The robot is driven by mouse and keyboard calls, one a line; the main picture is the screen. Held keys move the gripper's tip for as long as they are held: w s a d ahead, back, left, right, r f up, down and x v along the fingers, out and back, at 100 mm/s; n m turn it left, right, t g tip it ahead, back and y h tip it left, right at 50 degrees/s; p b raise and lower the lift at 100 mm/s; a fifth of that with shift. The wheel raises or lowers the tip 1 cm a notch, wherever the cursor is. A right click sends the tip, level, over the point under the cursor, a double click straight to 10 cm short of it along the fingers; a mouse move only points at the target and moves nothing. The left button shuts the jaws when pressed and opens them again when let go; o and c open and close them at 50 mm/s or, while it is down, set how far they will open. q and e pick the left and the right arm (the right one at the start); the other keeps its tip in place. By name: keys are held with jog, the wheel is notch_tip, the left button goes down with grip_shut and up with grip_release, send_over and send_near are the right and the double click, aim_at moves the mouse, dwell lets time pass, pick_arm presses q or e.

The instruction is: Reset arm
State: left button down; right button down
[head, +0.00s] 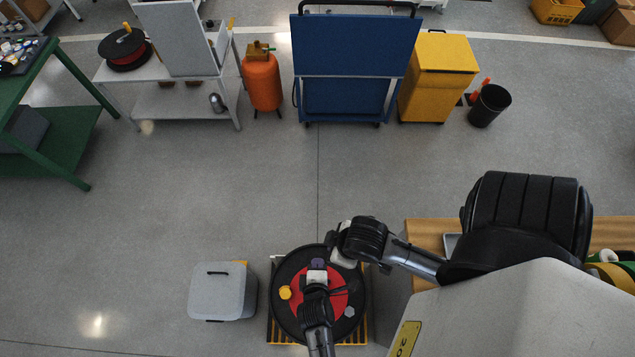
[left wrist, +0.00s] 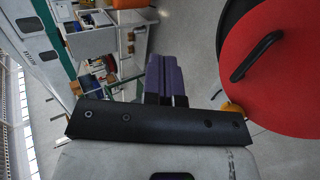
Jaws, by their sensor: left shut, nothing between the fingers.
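My left gripper (head: 318,263) is above the red-topped black drum (head: 283,318) in the head view. Its purple fingers are together with nothing between them, and they also show shut in the left wrist view (left wrist: 165,78). In that view the red lid (left wrist: 285,90) with its black handle (left wrist: 257,56) is to the right of the fingers, apart from them. My other arm (head: 360,240) reaches in from the right over the drum's upper right rim. Its fingers cannot be made out.
The drum stands on a yellow slatted pallet (head: 274,333). A grey lidded box (head: 218,292) is left of it. A wooden-topped bench (head: 425,236) lies to the right. An orange tank (head: 262,82), blue cart (head: 355,50) and yellow cabinet (head: 437,75) stand far off. The middle floor is clear.

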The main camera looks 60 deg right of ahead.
pick_arm(q)
jog(key=r, duration=0.4)
jog(key=shift+w+d, duration=0.25)
jog(key=shift+d, duration=0.1)
